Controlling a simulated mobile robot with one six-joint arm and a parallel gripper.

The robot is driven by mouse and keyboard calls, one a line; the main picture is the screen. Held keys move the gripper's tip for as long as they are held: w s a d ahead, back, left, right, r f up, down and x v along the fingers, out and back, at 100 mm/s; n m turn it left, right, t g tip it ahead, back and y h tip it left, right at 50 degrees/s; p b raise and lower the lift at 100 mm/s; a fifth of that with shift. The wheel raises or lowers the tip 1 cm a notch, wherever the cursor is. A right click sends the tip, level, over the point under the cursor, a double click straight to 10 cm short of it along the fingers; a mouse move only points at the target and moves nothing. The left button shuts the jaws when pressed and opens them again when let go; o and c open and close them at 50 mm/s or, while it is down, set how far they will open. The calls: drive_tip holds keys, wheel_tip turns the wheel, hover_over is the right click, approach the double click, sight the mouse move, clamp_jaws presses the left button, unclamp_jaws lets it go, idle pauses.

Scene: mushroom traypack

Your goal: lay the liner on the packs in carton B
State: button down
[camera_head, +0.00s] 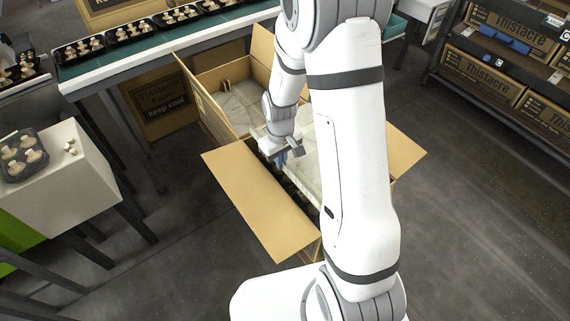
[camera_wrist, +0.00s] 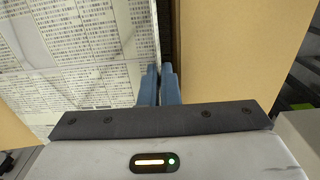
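A printed paper liner (camera_wrist: 85,50) spreads left of my fingers in the wrist view; its right edge runs to the fingertips. In the head view this pale liner (camera_head: 308,154) lies across the near open carton (camera_head: 262,205), partly hidden by my arm. A dark strip shows beside it; the packs below are mostly covered. My gripper (camera_head: 291,151) is low at the carton's left side. Its blue fingers (camera_wrist: 160,72) are close together and look shut on the liner's edge. No letter B is readable on the carton.
Another open carton (camera_head: 205,82) with a pale sheet inside adjoins behind. A conveyor (camera_head: 170,40) with mushroom packs runs at the back left. A white stand (camera_head: 75,185) holds a mushroom pack (camera_head: 22,155). A shelf of boxes (camera_head: 485,75) stands right. Carton flaps (camera_head: 405,152) stick outward.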

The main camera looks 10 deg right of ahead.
drive_tip(key=shift+f+b, duration=3.45)
drive_tip(key=shift+f, duration=1.6)
drive_tip(key=c, duration=1.6)
unclamp_jaws()
drive_tip(key=shift+r, duration=0.1)
wheel_tip(320, 180, up, 8)
drive_tip(key=shift+d+r+p, duration=0.1)
drive_tip(key=shift+p, duration=0.7)
drive_tip(key=s+r+m+t+p, duration=0.1)
drive_tip(key=s+r+p, duration=0.3)
drive_tip(key=r, duration=0.7)
drive_tip(key=s+d+r+m+p, duration=0.1)
drive_tip(key=s+r+p, duration=0.4)
drive_tip(key=r, duration=0.6)
drive_tip(key=s+d+r+m+t+p, duration=0.1)
drive_tip(key=s+r+m+p, duration=0.1)
drive_tip(key=s+r+p, duration=0.3)
drive_tip(key=shift+s+d+r+t, duration=0.1)
drive_tip(key=shift+s+r, duration=0.5)
drive_tip(key=shift+r, duration=0.35)
drive_tip(key=shift+s+d+r+t, duration=0.1)
drive_tip(key=shift+s+r, duration=0.45)
drive_tip(key=shift+r, duration=0.45)
drive_tip(key=shift+s+d+r+t, duration=0.1)
drive_tip(key=shift+s+r, duration=0.5)
drive_tip(key=shift+r, duration=0.35)
